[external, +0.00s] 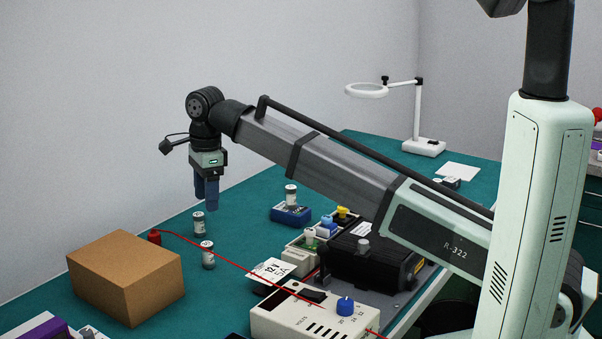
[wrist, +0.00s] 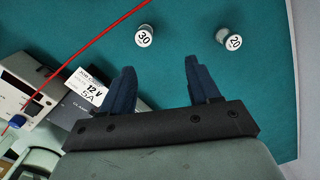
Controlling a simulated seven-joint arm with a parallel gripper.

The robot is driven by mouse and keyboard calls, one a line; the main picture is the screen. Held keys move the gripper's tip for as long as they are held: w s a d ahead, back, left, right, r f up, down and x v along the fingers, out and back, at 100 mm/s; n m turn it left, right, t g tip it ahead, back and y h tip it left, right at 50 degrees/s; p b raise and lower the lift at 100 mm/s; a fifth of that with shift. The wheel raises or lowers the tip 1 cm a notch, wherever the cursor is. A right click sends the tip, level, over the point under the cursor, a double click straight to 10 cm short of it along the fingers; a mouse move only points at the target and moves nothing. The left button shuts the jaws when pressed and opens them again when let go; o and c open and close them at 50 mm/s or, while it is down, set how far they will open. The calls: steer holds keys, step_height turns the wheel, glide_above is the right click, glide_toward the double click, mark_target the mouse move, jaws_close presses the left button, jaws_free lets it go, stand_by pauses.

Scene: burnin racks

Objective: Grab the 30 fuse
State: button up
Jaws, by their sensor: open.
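The 30 fuse (wrist: 143,37) is a small pale cylinder with a black "30" on its white top, in the upper middle of the wrist view. A similar 20 fuse (wrist: 231,41) lies to its right. In the external view two small cylinders stand on the bench; by layout the nearer one (external: 208,255) seems to be the 30 and the farther one (external: 199,224) the 20, though the numbers are unreadable there. My gripper (external: 206,206) points down above the bench, open and empty, apart from both fuses. Its blue fingers also show in the wrist view (wrist: 160,68).
A red cable (external: 228,263) runs close by the fuses to the beige power supply (external: 300,318). A cardboard box (external: 126,278) stands at left. A third cylinder (external: 291,193) stands on a blue block (external: 290,216). A "12V 5A" card (wrist: 92,88) lies near the equipment.

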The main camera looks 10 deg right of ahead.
mark_target(208, 243)
steer(key=shift+h, duration=0.3)
steer(key=s+f, duration=0.1)
steer(key=f, duration=0.2)
steer(key=s+a+f, duration=0.1)
steer(key=f, duration=0.2)
steer(key=s+f, duration=0.1)
steer(key=f, duration=0.1)
steer(key=shift+s+a+f, duration=0.1)
steer(key=shift+a+f, duration=0.1)
steer(key=shift+f, duration=0.2)
steer(key=shift+w+d+f, duration=0.15)
steer(key=shift+d+f, duration=0.05)
steer(key=shift+f, duration=1.1)
steer(key=shift+w+d+f, duration=0.1)
steer(key=shift+d+f, duration=0.1)
steer(key=shift+f, duration=1.1)
steer(key=shift+c, duration=0.3)
jaws_close()
